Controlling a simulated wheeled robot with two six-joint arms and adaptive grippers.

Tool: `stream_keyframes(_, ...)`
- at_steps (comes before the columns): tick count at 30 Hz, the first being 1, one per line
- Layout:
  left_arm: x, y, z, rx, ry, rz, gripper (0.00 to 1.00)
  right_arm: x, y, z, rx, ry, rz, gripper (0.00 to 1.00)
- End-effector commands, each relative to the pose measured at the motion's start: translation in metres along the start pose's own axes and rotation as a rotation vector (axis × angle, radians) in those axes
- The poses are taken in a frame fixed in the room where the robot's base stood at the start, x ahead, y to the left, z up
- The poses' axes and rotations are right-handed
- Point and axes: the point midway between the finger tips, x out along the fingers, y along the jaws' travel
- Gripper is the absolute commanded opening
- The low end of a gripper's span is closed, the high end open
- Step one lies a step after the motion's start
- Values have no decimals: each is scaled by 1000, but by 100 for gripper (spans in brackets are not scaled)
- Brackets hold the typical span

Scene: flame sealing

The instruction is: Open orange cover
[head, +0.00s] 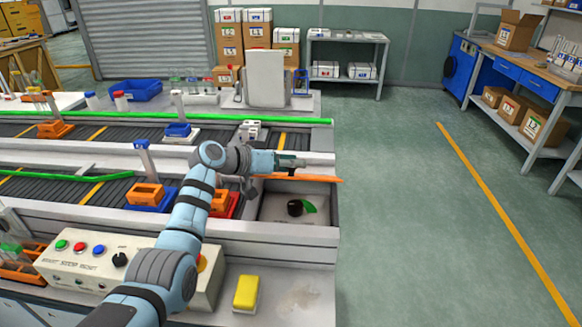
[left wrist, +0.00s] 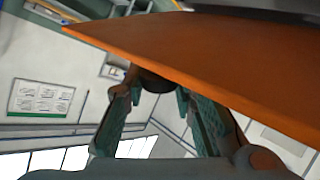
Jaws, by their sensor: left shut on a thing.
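The orange cover (head: 318,179) shows as a thin, nearly level plate above an open compartment (head: 270,206) at the right end of the near conveyor. My left gripper (head: 294,163) is just above the cover. In the left wrist view the orange cover (left wrist: 210,65) crosses the upper part of the picture at a slant. There the fingers of my left gripper (left wrist: 158,100) are shut on a dark round knob (left wrist: 155,80) at the cover. The knob is partly hidden by the fingers and cover. My right gripper is not in view.
A dark round thing with a green piece (head: 297,207) sits in the compartment. A control box (head: 130,270) and a yellow block (head: 246,292) stand at the front. Orange holders (head: 145,193) are on the near conveyor. The floor to the right is clear.

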Motion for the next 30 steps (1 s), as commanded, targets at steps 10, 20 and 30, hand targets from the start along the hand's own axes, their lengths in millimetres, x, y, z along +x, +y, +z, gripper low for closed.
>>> stream_keyframes(10, 0, 0, -2, -5, -4, 0, 0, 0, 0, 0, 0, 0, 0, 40)
stream_keyframes(20, 0, 0, -1, -4, -4, 0, 44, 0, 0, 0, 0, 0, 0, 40)
stream_keyframes(30, -24, -2, -2, -2, -1, -2, 44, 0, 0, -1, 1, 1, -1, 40)
